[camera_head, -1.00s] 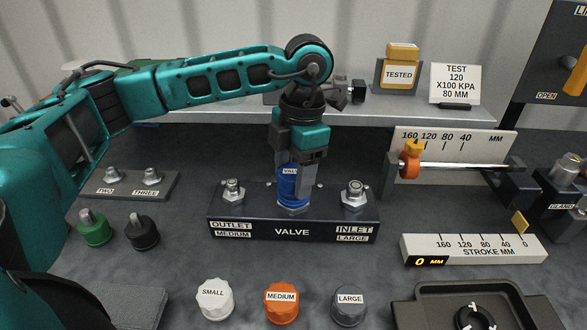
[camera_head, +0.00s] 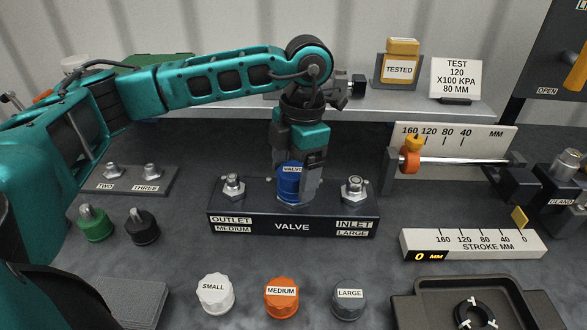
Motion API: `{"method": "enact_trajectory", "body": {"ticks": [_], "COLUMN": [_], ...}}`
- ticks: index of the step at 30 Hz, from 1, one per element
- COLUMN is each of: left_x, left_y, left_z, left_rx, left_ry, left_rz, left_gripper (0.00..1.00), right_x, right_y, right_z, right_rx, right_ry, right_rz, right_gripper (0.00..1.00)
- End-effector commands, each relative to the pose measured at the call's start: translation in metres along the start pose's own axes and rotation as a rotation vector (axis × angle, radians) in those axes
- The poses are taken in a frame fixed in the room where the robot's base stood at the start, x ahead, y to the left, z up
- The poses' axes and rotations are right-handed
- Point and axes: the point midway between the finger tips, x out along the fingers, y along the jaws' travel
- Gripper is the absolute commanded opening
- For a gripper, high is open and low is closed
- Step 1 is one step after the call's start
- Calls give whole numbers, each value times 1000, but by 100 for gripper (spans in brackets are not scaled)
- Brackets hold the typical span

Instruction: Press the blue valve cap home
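The blue valve cap (camera_head: 289,184), with a VALVE label, stands upright at the middle of the dark valve block (camera_head: 230,217), between two metal fittings. My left gripper (camera_head: 296,180) points down over it, with a finger on each side, and looks shut on it. The right finger hides the cap's right edge, and the left finger is mostly behind the cap. Whether the cap sits flush on the block cannot be made out. My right gripper is not in view.
Small white (camera_head: 215,294), medium orange (camera_head: 281,297) and large grey (camera_head: 348,301) caps stand in front of the block. Green (camera_head: 95,224) and black (camera_head: 142,227) plugs are at left. A stroke scale (camera_head: 473,245) and a dark tray (camera_head: 408,310) are at right.

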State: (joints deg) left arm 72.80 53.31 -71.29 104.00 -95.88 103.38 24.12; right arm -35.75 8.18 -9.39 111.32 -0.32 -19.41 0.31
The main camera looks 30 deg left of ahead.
Motion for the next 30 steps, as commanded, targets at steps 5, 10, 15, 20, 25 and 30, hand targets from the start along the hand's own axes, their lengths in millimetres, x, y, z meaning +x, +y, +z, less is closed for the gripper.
{"method": "enact_trajectory", "body": {"ticks": [5, 10, 15, 20, 25, 30], "left_x": [-1, -4, -26, -63, -101, -123], "left_y": [0, 0, 0, 0, 0, 0], "left_z": [0, 0, 1, 1, 1, 0], "left_rx": [0, -1, -1, 1, 0, 0], "left_ry": [-1, -2, -6, -6, -5, -2], "left_rz": [1, 1, 1, 2, 2, 1], "left_gripper": [90, 90, 90, 90, 90, 90], "right_x": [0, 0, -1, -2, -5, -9], "right_y": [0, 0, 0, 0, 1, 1], "right_z": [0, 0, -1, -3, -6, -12], "right_rx": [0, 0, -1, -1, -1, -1], "right_ry": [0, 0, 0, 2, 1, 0], "right_rz": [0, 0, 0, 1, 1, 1], "right_gripper": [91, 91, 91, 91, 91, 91]}}
